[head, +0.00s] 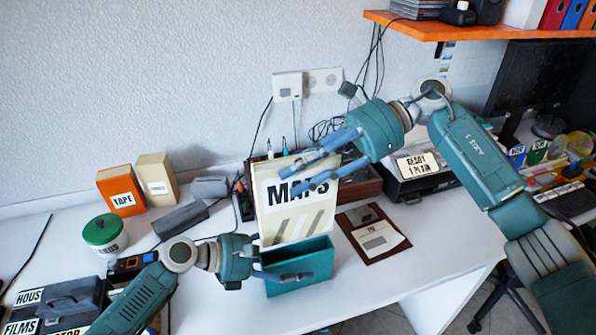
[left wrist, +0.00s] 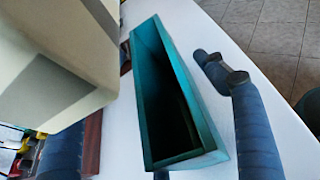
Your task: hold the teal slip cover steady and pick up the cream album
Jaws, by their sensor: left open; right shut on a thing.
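The cream album (head: 291,222), lettered MAPS, is upright and slightly tilted in my right gripper (head: 301,176), which is shut on its upper part. In the head view its lower edge is just behind and above the teal slip cover (head: 308,266). The slip cover stands on the white table. In the left wrist view the slip cover (left wrist: 203,152) has its open top facing up and is empty, with the album (left wrist: 60,60) beside it at upper left. My left gripper (head: 285,270) is open, with its fingers on either side of the slip cover; contact is unclear.
A brown board with a paper (head: 372,236) lies right of the slip cover. An orange TAPE box (head: 121,190), a cream box (head: 157,181), a green-lidded tin (head: 104,234) and grey boxes stand left. An orange shelf (head: 480,30) overhangs the back right.

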